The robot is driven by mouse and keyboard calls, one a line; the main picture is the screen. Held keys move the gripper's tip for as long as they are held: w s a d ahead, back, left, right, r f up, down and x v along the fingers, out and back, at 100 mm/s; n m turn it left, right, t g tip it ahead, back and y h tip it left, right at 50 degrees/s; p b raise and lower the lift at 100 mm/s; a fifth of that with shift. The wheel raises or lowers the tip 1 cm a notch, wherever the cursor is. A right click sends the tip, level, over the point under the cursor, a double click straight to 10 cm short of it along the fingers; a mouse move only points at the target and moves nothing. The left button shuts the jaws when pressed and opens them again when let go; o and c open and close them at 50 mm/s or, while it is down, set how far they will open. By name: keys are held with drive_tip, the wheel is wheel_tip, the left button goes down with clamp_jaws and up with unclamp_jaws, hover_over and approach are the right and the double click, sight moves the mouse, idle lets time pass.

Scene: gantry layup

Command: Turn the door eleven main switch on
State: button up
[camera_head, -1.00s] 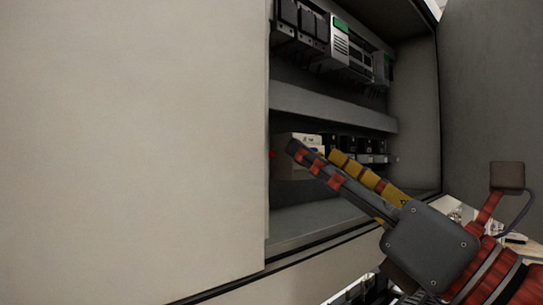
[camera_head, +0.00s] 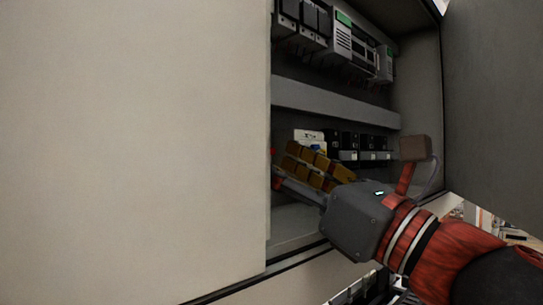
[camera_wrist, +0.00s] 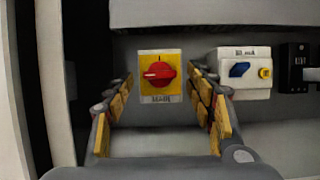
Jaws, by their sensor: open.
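A red rotary knob on a yellow plate, the main switch (camera_wrist: 158,75), faces me in the wrist view. Its handle lies about level, with a pale mark on its left side. The small label under it is too blurred to read. My gripper (camera_wrist: 160,98) is open and empty, with one yellow-padded finger to each side of the switch and the knob between them in the picture. I cannot tell how far the fingertips are from it. In the head view my gripper (camera_head: 285,168) reaches into the open cabinet, and a small red spot shows at the cabinet's left edge.
A white box with a blue knob and a yellow button (camera_wrist: 243,73) sits right of the switch, with black breakers (camera_wrist: 295,68) beyond. A grey rail (camera_head: 335,104) runs above. The pale cabinet panel (camera_head: 130,140) stands close left; the open door (camera_head: 495,110) is right.

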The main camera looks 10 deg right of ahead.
drive_tip(key=shift+x, duration=0.8)
drive_tip(key=shift+c, duration=1)
drive_tip(key=c, duration=1)
drive_tip(key=shift+o, duration=0.2)
